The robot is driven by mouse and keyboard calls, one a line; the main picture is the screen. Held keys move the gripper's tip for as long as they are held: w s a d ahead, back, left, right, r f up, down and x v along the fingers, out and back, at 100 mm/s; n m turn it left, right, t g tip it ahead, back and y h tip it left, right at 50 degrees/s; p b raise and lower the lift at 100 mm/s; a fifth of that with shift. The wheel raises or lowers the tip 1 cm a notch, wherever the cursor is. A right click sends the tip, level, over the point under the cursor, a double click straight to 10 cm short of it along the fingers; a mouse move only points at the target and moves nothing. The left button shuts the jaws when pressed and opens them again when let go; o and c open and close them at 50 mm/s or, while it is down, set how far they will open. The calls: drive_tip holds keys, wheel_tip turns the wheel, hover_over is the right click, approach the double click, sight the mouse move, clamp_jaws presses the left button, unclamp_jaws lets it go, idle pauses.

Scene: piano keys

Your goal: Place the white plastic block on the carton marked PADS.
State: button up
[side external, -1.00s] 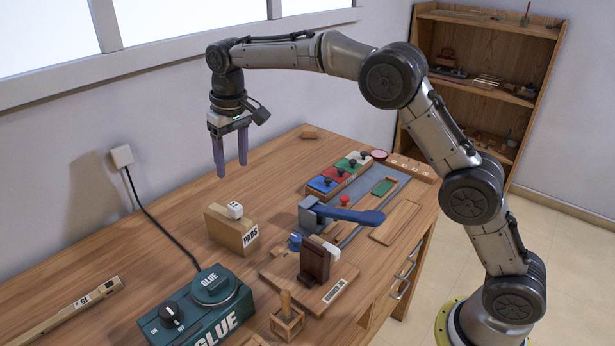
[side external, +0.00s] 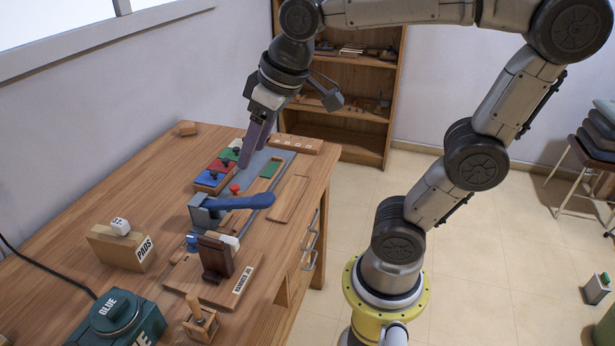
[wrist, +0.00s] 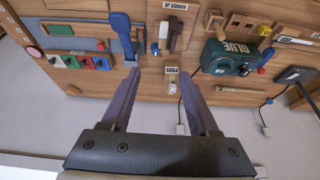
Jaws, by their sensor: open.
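The small white plastic block (side external: 120,226), with dark marks on its faces, rests on top of the tan carton (side external: 112,246) marked PADS, near the table's left side. In the wrist view, the carton's label (wrist: 171,70) and the block (wrist: 172,88) show between my fingers, farther off. My gripper (side external: 250,162) is open and empty, its purple fingers pointing down above the far part of the table near the coloured blocks. It is well apart from the carton and block. My spread fingers also fill the lower middle of the wrist view (wrist: 160,75).
A blue-handled clamp (side external: 235,202) and a dark brown block (side external: 215,258) on a wooden board stand right of the carton. A green GLUE unit (side external: 118,318) is in front. Red, blue and green blocks (side external: 212,176) line the back. Bare table lies behind the carton.

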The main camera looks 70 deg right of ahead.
drive_tip(key=s+f+t, duration=0.1)
drive_tip(key=s+f, duration=0.4)
drive_tip(key=s, duration=0.3)
drive_tip(key=shift+s+d+f, duration=0.2)
drive_tip(key=shift+s+d, duration=0.2)
drive_tip(key=shift+d, duration=0.05)
idle(0.6)
